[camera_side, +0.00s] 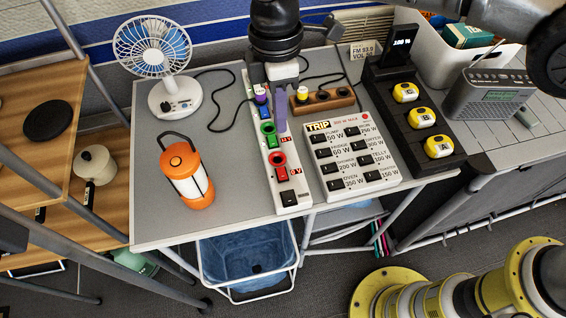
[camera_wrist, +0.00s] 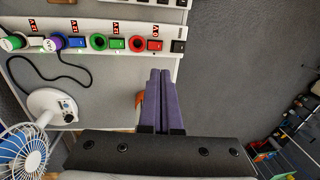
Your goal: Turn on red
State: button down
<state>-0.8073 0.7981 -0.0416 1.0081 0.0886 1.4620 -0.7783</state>
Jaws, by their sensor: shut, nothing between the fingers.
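A white power strip (camera_side: 262,110) lies on the grey table, with coloured sockets and switches along it. The red socket (camera_side: 278,160) and red switch (camera_side: 283,174) are near its front end, between the green switch and a black switch (camera_side: 289,197). In the wrist view the red socket (camera_wrist: 137,44) and red switch (camera_wrist: 156,45) are in plain sight. My gripper (camera_side: 281,129) is shut and empty, its purple fingers pointing down over the strip near the green switch. In the wrist view the fingertips (camera_wrist: 160,71) appear just below the red switch, apart from it.
A labelled TRIP panel (camera_side: 345,155) lies right of the strip. An orange lantern (camera_side: 187,175) and a white fan (camera_side: 155,60) stand on its left. A black charger with yellow devices (camera_side: 422,118) and a radio (camera_side: 490,95) are further right. Cables cross the table behind.

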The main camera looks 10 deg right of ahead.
aim_at(284, 177)
jog(key=shift+f, duration=0.1)
jog(key=f, duration=0.4)
jog(key=s+f, duration=0.1)
jog(key=f, duration=0.8)
jog(key=shift+s+f, duration=0.35)
jog(key=shift+f, duration=0.05)
